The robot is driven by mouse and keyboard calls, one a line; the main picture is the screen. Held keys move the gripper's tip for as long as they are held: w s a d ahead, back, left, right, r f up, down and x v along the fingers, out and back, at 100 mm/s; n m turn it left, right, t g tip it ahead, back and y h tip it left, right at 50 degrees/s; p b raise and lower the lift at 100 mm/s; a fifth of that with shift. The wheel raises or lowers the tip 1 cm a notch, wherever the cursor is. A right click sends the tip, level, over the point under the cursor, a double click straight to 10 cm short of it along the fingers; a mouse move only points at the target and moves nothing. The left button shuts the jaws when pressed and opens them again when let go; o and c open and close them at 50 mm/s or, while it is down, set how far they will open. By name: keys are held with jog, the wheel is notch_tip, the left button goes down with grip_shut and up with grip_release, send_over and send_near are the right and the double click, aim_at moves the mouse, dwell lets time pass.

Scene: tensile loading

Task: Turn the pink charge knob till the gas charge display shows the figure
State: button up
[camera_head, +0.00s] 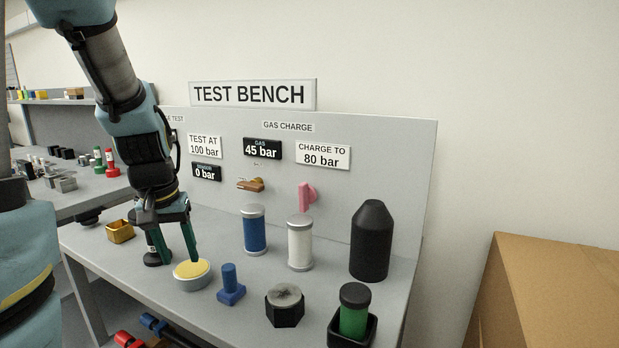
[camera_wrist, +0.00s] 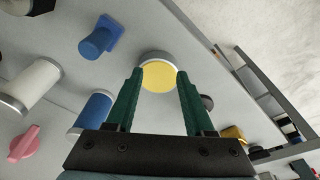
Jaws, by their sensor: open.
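The pink charge knob (camera_head: 306,196) is on the back panel of the test bench, right of the gas valve lever. It also shows in the wrist view (camera_wrist: 24,145) at the lower left. The gas charge display (camera_head: 262,149) reads 45 bar. A white sign (camera_head: 322,155) beside it reads "CHARGE TO 80 bar". My gripper (camera_head: 176,257) is open, pointing down over the yellow-topped disc (camera_head: 192,269), well left of the knob. In the wrist view my gripper (camera_wrist: 158,75) has its green fingers either side of the yellow top (camera_wrist: 159,77); contact cannot be told.
A blue cylinder (camera_head: 254,232) and a white cylinder (camera_head: 300,245) stand before the panel. A black bottle (camera_head: 371,243), a blue part (camera_head: 230,287), a black hex nut (camera_head: 285,308) and a green-bodied part (camera_head: 353,320) crowd the right. A cardboard box (camera_head: 560,295) stands right of the bench.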

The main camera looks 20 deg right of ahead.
jog(key=w+d+r+m+h+p, duration=0.1)
jog(key=w+d+r+m+p, duration=0.2)
jog(key=d, duration=0.4)
jog(key=w+d+r+p, duration=0.1)
jog(key=w+d+r, duration=0.2)
jog(key=d+r, duration=0.3)
jog(key=m+t+h+p, duration=0.1)
jog(key=m+p, duration=0.1)
jog(key=m, duration=0.2)
send_near(302, 184)
jog(key=p+x, duration=0.1)
jog(key=x, duration=0.7)
jog(key=shift+f+p, duration=0.3)
jog(key=shift+p, duration=0.05)
jog(key=shift+h, duration=0.3)
grip_shut()
